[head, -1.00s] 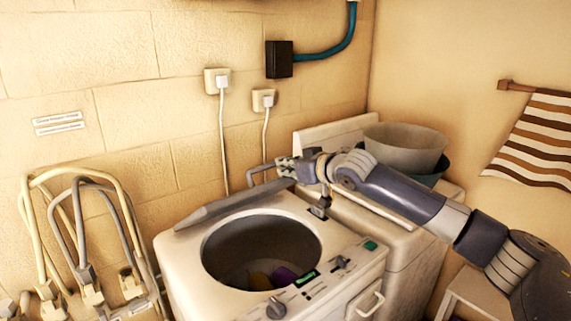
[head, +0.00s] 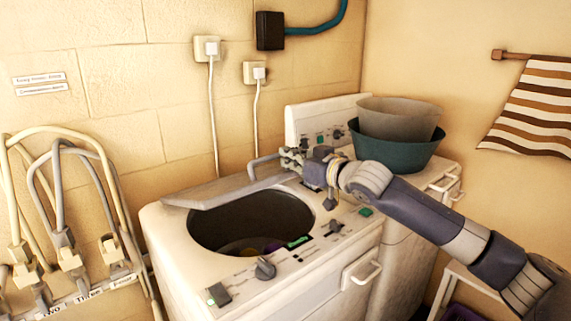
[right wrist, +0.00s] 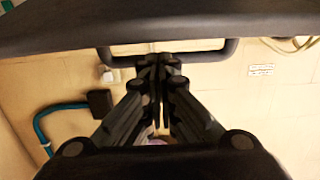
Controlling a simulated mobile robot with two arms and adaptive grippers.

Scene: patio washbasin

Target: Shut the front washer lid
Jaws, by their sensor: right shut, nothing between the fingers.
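The front washer (head: 330,281) is a white top-loader with its round drum opening (head: 252,222) uncovered at the front. Its grey lid (head: 215,191) is raised at a slant along the back of the opening. A bar handle (head: 254,164) stands by the lid's right end. My right gripper (head: 286,158) is shut and empty beside this handle, above the washer's back right part. In the right wrist view the shut fingertips (right wrist: 158,63) overlap the handle bar (right wrist: 215,58), below the lid's dark edge (right wrist: 70,30); contact is unclear. My left gripper is out of view.
A second washer (head: 298,123) stands behind to the right, bearing a teal basin (head: 400,151) with a grey tub (head: 400,117) in it. Taps and hoses (head: 62,240) are at the left wall. A striped cloth (head: 540,105) hangs at the right. Colored laundry lies in the drum.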

